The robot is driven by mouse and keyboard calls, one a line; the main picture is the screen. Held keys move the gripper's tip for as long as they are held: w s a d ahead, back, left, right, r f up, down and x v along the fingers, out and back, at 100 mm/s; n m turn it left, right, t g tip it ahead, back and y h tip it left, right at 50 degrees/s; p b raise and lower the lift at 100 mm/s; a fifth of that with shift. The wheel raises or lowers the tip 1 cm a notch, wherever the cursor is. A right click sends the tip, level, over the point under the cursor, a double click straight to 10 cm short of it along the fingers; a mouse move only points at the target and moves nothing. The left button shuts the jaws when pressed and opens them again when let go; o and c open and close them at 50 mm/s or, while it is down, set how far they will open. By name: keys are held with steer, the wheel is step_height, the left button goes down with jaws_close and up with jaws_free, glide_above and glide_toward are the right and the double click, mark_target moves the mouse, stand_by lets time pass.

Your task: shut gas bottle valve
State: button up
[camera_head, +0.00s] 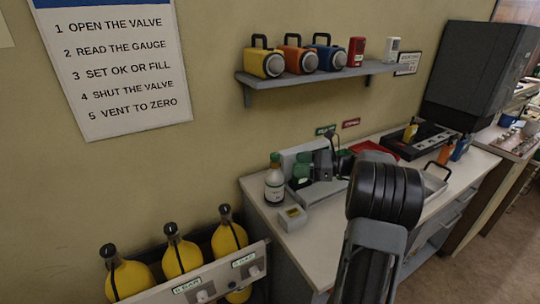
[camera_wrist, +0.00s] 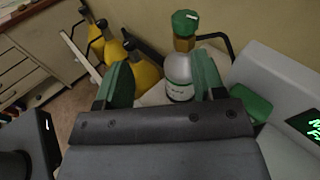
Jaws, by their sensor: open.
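The gas bottle (camera_head: 275,187) is white with a dark label and a green top, upright at the left end of the counter. In the wrist view, the bottle (camera_wrist: 180,75) shows a green band, with an amber neck and the green valve knob (camera_wrist: 186,20) above it. The knob has a white mark. My gripper (camera_wrist: 163,80) is open, with its green fingers spread apart and nothing held. The bottle appears between the fingers, beyond the tips and nearer the right finger. In the head view, my black wrist is right of the bottle and hides part of the counter.
A grey case (camera_wrist: 275,80) stands close to the right finger. A small pale box (camera_head: 292,218) sits in front of the bottle. Yellow cylinders (camera_head: 181,258) stand in a rack at lower left. A wall shelf (camera_head: 320,76) with lanterns hangs above the counter.

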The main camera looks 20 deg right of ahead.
mark_target(275, 158)
steer(key=shift+m+t, duration=0.9)
steer(key=x, duration=0.3)
steer(key=w+d+p+x, duration=0.1)
steer(key=x, duration=0.3)
steer(key=w+p+x, duration=0.1)
steer(key=x, duration=0.3)
steer(key=shift+d+r, duration=0.2)
steer(key=shift+r, duration=0.05)
steer(key=c, duration=0.9)
